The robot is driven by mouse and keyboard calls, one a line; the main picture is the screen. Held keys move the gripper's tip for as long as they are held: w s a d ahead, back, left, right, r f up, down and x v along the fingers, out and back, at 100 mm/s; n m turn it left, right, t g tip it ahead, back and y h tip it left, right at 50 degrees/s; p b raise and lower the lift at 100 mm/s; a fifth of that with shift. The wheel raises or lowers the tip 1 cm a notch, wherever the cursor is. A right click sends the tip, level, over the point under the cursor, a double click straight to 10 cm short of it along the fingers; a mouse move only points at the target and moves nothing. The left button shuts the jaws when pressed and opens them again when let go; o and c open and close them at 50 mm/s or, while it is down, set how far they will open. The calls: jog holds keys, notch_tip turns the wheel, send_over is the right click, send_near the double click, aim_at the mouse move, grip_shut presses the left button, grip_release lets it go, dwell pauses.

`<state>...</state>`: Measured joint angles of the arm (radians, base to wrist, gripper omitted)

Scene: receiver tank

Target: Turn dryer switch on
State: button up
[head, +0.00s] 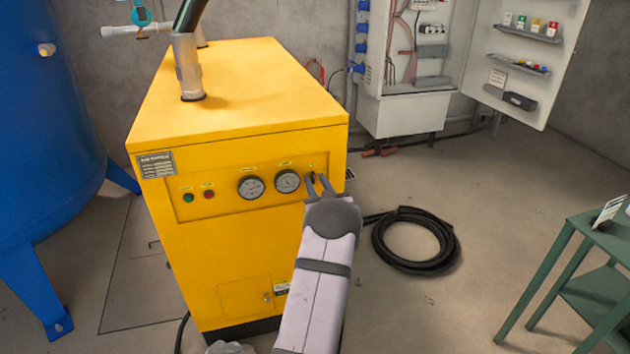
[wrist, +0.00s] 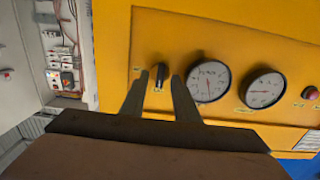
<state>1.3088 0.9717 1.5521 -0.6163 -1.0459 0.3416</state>
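The dryer is a yellow box (head: 235,105) with a front panel in the head view. Its dryer switch, a small black rotary knob (wrist: 161,76), sits on the panel beside two round gauges in the wrist view. In the head view the switch is mostly hidden behind my fingertips at the panel's right end. My gripper (head: 318,180) is in front of that end of the panel. In the wrist view its two fingers (wrist: 160,80) are open, one on each side of the knob, with a visible gap to it. I cannot tell how deep the fingertips reach.
Green and red buttons (head: 198,196) are at the panel's left. A blue tank (head: 45,130) stands left of the dryer. An open electrical cabinet (head: 405,60) is behind. A coiled black hose (head: 412,240) lies on the floor, and a green table (head: 590,285) stands at right.

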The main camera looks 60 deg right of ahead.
jog(key=shift+w+d, duration=0.4)
jog(key=shift+d, duration=0.05)
grip_shut()
